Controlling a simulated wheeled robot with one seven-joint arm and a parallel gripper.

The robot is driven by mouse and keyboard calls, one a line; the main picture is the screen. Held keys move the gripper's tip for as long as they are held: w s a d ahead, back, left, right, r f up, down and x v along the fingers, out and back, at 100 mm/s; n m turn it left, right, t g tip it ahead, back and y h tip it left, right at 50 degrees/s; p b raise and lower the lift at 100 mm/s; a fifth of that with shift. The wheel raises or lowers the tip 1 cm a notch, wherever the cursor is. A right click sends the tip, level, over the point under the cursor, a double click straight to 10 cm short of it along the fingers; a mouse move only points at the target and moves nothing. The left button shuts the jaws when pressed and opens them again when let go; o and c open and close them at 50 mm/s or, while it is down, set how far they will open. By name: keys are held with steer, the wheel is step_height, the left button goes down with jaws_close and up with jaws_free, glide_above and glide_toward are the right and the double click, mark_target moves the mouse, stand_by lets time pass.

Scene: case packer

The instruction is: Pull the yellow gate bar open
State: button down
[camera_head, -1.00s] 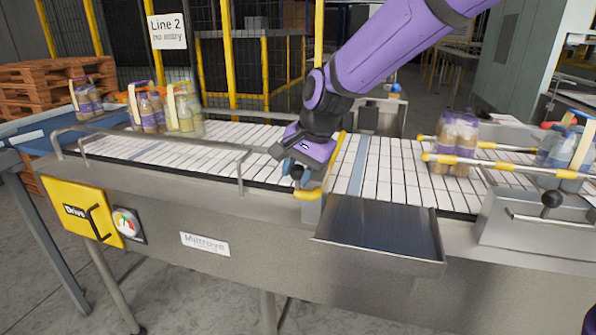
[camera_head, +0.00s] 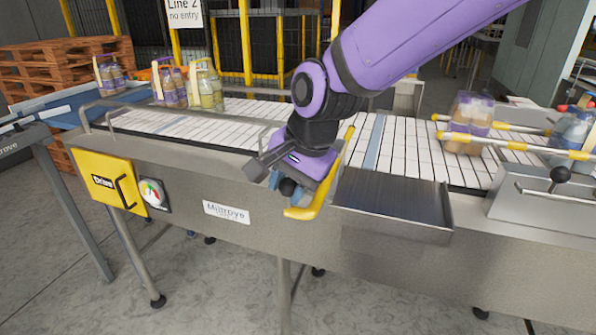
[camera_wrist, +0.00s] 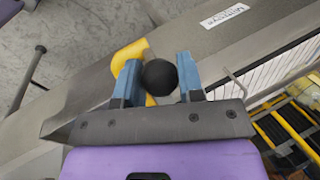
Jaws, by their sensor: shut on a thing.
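The yellow gate bar (camera_head: 322,197) runs from the conveyor belt out over its near side rail, and its bent near end sticks out past the front panel. Its black ball knob (camera_wrist: 160,78) sits between the blue fingers of my gripper (camera_wrist: 160,72) in the wrist view. In the head view my gripper (camera_head: 285,187) is at the near end of the bar, shut on the knob. In the wrist view a yellow part of the bar (camera_wrist: 127,57) shows beside the left finger. My purple wrist hides part of the bar in the head view.
The white slatted conveyor (camera_head: 410,150) has a steel shelf (camera_head: 392,200) on its near side, right of the bar. A bottle pack (camera_head: 468,125) stands on the belt by striped rails (camera_head: 500,145). The yellow Drive box (camera_head: 108,182) is at left.

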steer(key=shift+s+a, duration=0.15)
steer(key=shift+s, duration=0.2)
steer(key=c, duration=0.7)
jaws_free()
steer(key=shift+c, duration=0.2)
steer(key=v, duration=1.1)
steer(key=shift+f, duration=0.1)
steer(key=s+d+n+t+h, duration=0.1)
steer(key=s+d+n, duration=0.2)
steer(key=d, duration=1.1)
steer(key=s+d+n+t+h, duration=0.2)
steer(key=s+d, duration=0.6)
steer(key=d, duration=0.6)
steer(key=shift+s+d+n, duration=0.15)
steer(key=shift+d+n, duration=0.15)
steer(key=shift+n, duration=0.1)
